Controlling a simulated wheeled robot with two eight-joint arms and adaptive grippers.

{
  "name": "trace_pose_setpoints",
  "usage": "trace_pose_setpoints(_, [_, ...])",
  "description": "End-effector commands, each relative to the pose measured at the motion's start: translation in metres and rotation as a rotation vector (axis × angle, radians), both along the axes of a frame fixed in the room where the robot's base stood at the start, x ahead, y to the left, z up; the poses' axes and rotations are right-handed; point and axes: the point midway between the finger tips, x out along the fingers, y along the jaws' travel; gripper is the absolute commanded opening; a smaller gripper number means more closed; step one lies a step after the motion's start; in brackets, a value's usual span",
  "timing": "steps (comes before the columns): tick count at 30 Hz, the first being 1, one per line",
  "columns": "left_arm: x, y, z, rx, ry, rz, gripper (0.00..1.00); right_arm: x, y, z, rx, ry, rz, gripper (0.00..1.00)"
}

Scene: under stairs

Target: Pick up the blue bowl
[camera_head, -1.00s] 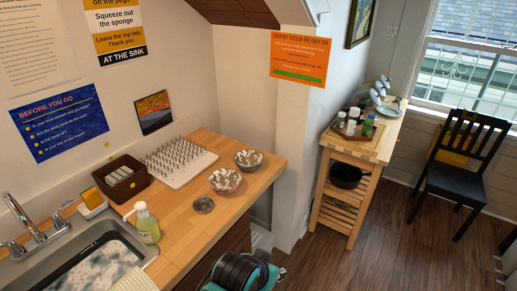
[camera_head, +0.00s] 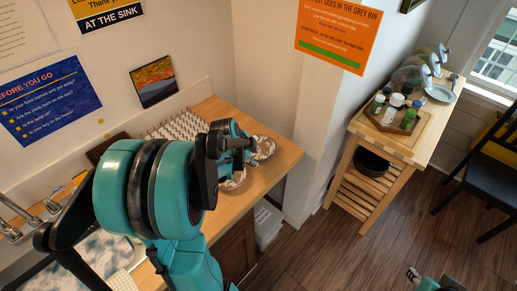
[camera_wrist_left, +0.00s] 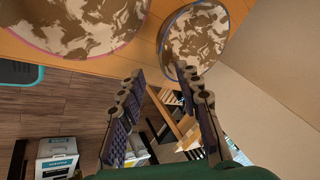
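A bowl with a blue rim and brown-and-white camouflage pattern (camera_wrist_left: 195,38) is at the top middle of the left wrist view. In the head view this bowl (camera_head: 264,148) sits near the right end of the wooden counter, partly hidden by my gripper. A similar bowl with a pink rim (camera_wrist_left: 75,22) is to its left in the wrist view; it shows only partly in the head view (camera_head: 235,181). My left gripper (camera_wrist_left: 158,75) is open and empty, its fingertips just short of the blue-rimmed bowl. My right gripper (camera_head: 413,274) is small at the bottom edge of the head view, its opening unclear.
The wooden counter (camera_head: 279,166) ends to the right of the bowls. The spiked white drying rack (camera_head: 180,127) and brown basket (camera_head: 107,150) lie behind my left arm. A wooden cart (camera_head: 423,150) with bottles stands beyond a white pillar. Open floor lies between counter and cart.

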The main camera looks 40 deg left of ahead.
Motion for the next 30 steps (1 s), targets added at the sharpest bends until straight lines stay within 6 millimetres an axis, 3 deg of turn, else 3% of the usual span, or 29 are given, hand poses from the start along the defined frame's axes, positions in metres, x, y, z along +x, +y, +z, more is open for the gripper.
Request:
trace_pose_setpoints(18, [0.038, 0.007, -0.068, 0.010, -0.001, -0.022, 0.34, 0.000, 0.000, -0.026, 0.000, 0.000, 0.000, 0.34])
trace_pose_setpoints(26, [0.039, 0.007, -0.070, 0.010, 0.000, -0.020, 0.34, 0.000, 0.000, -0.025, 0.000, 0.000, 0.000, 0.34])
trace_pose_setpoints(27, [0.039, 0.007, -0.070, 0.010, 0.000, -0.020, 0.31, 0.000, 0.000, -0.025, 0.000, 0.000, 0.000, 0.34])
trace_pose_setpoints(30, [0.039, 0.007, -0.070, 0.010, 0.000, -0.020, 0.05, 0.000, 0.000, -0.025, 0.000, 0.000, 0.000, 0.34])
